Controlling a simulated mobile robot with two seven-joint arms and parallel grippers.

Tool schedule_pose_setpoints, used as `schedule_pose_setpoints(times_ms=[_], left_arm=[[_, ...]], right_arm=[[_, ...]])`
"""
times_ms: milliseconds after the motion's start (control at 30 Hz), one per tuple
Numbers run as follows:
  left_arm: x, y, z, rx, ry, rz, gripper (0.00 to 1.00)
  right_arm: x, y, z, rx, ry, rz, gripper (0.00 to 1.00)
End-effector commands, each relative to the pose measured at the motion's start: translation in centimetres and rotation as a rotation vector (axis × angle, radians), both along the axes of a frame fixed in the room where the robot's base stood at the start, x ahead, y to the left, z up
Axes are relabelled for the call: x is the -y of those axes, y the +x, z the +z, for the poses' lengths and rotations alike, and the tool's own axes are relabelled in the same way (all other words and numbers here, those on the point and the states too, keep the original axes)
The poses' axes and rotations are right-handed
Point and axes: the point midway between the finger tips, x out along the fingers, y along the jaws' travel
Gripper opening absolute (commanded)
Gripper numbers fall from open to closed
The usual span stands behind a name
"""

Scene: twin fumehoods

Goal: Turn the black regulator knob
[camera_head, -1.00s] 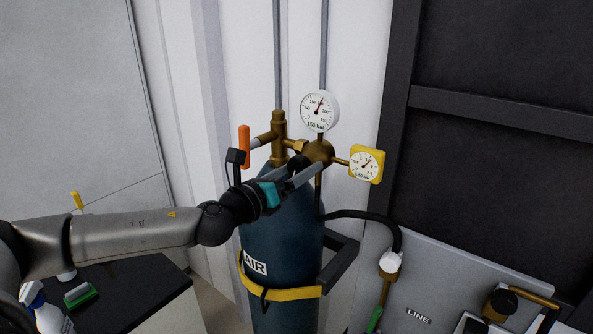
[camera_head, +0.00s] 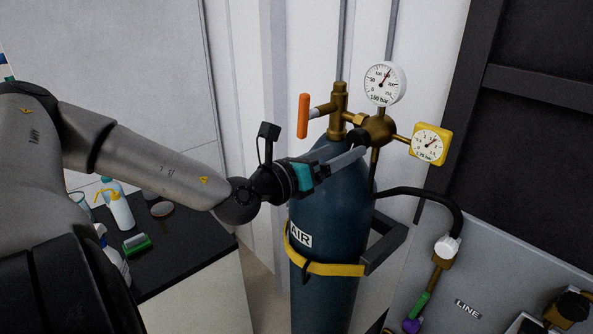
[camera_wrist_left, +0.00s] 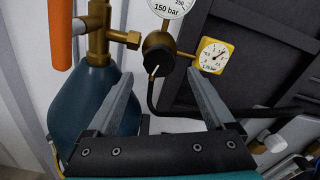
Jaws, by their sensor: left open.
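The black regulator knob (camera_wrist_left: 158,61), with a white pointer mark, sits at the front of the brass regulator body (camera_head: 378,130). In the left wrist view it lies between the two fingertips, with a visible gap on each side; how deep it sits between them I cannot tell. My left gripper (camera_head: 360,151) is open, its grey fingers reaching toward the regulator from the left. It also shows in the left wrist view (camera_wrist_left: 160,76). In the head view the fingers and wrist partly hide the knob area. My right gripper is not in view.
The blue AIR cylinder (camera_head: 323,208) stands below, held by a yellow strap (camera_head: 322,267). A white gauge (camera_head: 384,83), a yellow gauge (camera_head: 430,145) and an orange handle (camera_head: 303,116) surround the regulator. A black hose (camera_head: 428,195) runs right. Bottles stand on the left bench (camera_head: 188,246).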

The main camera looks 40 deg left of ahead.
Motion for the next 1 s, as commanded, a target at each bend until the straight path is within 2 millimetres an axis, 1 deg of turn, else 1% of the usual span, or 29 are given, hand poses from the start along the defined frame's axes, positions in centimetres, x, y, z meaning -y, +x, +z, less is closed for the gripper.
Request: schedule_pose_setpoints(times_ms=[33, 200, 700, 900, 1000], left_arm=[[0.0, -0.5, 0.3, -0.001, 0.003, 0.000, 0.87], [-0.3, -2.3, 0.4, 0.000, 0.001, 0.000, 0.87], [-0.7, -8.0, 0.1, 0.001, 0.001, 0.001, 0.87], [-0.8, -9.3, 0.1, 0.002, 0.000, 0.002, 0.87], [-0.8, -9.6, 0.1, 0.001, -0.001, 0.002, 0.87]], right_arm=[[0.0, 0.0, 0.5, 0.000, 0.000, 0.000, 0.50], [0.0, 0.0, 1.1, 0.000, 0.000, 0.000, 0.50], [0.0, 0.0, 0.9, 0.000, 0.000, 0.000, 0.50], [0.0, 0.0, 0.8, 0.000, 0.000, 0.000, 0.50], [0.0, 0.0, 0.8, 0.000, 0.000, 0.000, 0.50]])
